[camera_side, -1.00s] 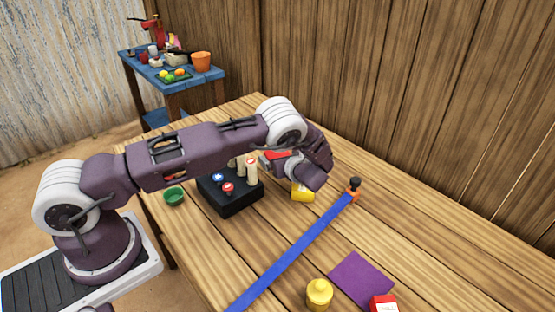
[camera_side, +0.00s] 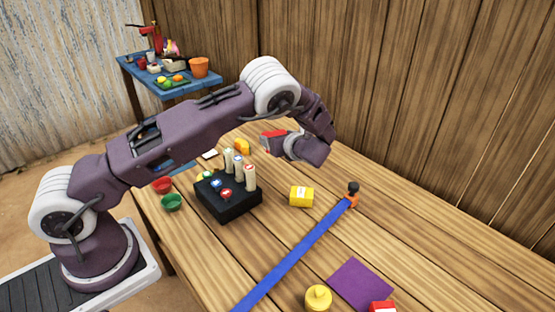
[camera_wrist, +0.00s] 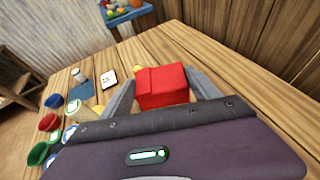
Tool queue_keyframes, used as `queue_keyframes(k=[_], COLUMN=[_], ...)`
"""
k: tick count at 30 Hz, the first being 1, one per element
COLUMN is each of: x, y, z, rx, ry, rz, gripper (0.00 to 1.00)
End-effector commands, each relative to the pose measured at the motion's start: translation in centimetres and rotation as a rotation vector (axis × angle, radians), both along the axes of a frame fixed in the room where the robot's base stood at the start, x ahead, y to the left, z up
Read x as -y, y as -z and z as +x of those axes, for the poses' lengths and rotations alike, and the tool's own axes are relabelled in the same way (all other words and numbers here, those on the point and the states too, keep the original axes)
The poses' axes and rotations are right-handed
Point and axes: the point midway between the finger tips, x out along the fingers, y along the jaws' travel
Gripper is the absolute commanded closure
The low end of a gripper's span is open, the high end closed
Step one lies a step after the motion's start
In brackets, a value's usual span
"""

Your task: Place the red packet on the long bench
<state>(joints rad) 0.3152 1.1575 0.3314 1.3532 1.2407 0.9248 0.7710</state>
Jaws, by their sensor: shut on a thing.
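The red packet (camera_wrist: 162,86) is between the two grey fingers of my gripper (camera_wrist: 160,92) in the wrist view. In the side view the red packet (camera_side: 271,142) shows at the left of my gripper (camera_side: 280,146), which is shut on it. My gripper holds it above the long wooden bench (camera_side: 420,230), apart from the planks as far as I can see. The far fingertip is partly hidden by the packet and the wrist.
A black box (camera_side: 228,202) with pale posts stands near a yellow packet (camera_side: 301,196). A blue strip (camera_side: 300,255) crosses the bench. A purple square (camera_side: 360,284), a yellow weight (camera_side: 318,297) and a red-and-white box (camera_side: 382,307) lie in front. A blue side table (camera_side: 190,82) stands behind.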

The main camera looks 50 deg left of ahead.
Motion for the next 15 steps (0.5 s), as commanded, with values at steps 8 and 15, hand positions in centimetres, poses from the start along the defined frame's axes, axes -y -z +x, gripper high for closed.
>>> queue_keyframes(k=[8, 15], x=[7.6, 13.2], y=[-3.3, -6.4], z=[-5.1, -12.5], rx=[-0.003, 0.000], ry=[0.109, 0.246], rz=[-0.001, -0.001], gripper=[0.74, 0.74])
